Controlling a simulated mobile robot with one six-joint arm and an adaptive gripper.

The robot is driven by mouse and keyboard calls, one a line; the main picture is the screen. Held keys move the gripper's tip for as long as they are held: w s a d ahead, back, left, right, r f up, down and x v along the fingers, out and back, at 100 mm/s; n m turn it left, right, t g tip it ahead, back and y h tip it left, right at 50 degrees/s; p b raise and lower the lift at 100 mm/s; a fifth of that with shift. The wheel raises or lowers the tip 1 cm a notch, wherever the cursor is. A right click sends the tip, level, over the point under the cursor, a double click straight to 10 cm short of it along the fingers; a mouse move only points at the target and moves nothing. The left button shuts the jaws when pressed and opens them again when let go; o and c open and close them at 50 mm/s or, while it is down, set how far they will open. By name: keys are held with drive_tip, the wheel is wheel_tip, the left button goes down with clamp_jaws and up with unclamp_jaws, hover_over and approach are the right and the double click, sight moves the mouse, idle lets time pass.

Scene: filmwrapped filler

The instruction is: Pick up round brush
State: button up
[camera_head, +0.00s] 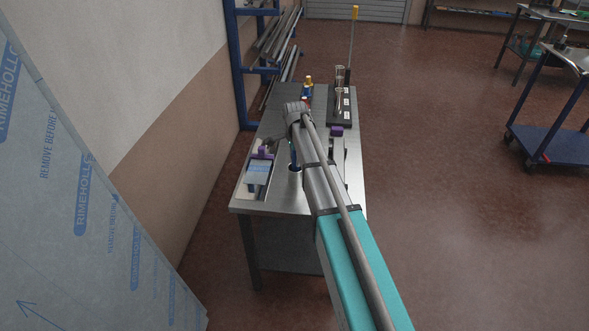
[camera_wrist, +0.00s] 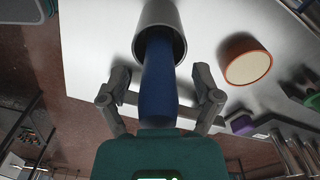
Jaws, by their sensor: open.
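A dark blue, round-sided thing (camera_wrist: 158,85), which may be the round brush or its handle, stands in a grey metal cup (camera_wrist: 177,14) in the wrist view. Its lower end is hidden inside the cup. My gripper (camera_wrist: 160,80) is open, with one finger on each side of the blue thing and a visible gap on both sides. In the head view the cup (camera_head: 294,179) stands near the front of the metal table (camera_head: 291,203). My arm hides most of my gripper there. No bristles can be made out.
A cup-like thing with an orange-brown rim (camera_wrist: 246,60) stands right of the cup in the wrist view. A phone-like blue item (camera_head: 258,172) lies on the table's left. A dark rack (camera_head: 341,108) stands at the back right. A wrapped panel (camera_head: 75,200) is at left.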

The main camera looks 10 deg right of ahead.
clamp_jaws()
idle(0.4)
drive_tip(key=shift+r, duration=0.1)
wheel_tip(320, 180, up, 10)
drive_tip(key=p, duration=1)
idle(0.9)
